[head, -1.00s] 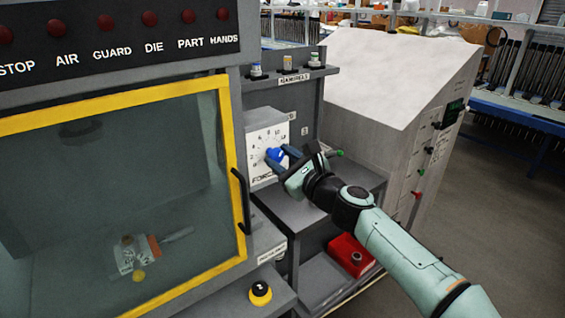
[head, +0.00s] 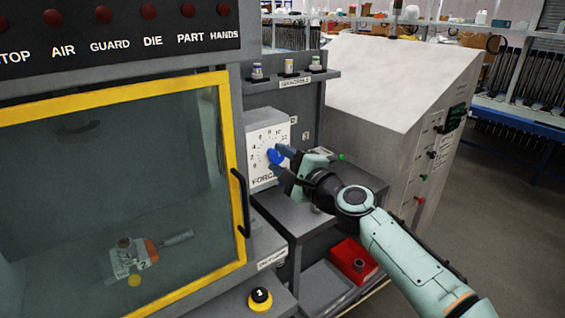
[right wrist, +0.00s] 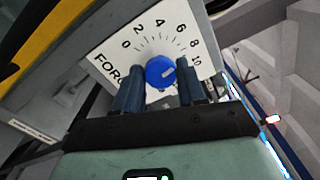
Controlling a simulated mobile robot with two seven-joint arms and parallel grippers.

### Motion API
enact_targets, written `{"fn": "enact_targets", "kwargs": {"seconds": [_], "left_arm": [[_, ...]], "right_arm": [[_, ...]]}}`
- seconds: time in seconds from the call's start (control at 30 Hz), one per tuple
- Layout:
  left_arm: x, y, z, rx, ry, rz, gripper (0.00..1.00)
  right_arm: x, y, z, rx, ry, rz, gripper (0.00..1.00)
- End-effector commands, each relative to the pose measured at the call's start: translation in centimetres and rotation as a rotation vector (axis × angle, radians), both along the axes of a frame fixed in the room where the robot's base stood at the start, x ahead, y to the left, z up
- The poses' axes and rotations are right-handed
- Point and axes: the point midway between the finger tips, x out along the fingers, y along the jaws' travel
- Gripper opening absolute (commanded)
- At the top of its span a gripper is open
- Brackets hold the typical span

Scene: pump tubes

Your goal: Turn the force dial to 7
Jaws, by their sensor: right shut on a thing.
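The force dial is a round blue knob (head: 275,157) on a white numbered plate (head: 256,139) marked FORCE, on the grey box beside the guarded press. My right gripper (head: 284,163) reaches it from the right and is shut on the knob. The right wrist view shows its two blue-grey fingers (right wrist: 160,88) on either side of the knob (right wrist: 158,70). The exact reading is unclear. My left gripper is out of view.
The yellow-framed guard door (head: 236,150) with a black handle stands left of the dial. A grey shelf (head: 300,215) lies below it, with a red box (head: 352,260) lower down. A yellow-and-black button (head: 260,299) is at the front. A sloped white cabinet (head: 400,85) stands at right.

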Motion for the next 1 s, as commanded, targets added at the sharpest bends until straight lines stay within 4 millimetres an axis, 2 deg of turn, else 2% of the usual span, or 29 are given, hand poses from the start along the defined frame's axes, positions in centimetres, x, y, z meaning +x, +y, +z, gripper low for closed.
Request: {"fn": "enact_targets", "kwargs": {"seconds": [0.67,0.7,0.77,1.0], "left_arm": [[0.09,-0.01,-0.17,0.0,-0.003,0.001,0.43],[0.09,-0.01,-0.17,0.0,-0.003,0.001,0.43],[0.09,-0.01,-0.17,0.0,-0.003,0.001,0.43],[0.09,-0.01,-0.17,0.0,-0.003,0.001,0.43]], "right_arm": [[-0.01,0.04,-0.07,-0.056,-0.04,0.001,0.1],[-0.01,0.04,-0.07,-0.056,-0.04,0.001,0.43],[-0.01,0.04,-0.07,-0.056,-0.04,0.001,0.63],[-0.01,0.03,-0.05,-0.055,-0.039,0.001,0.65]]}}
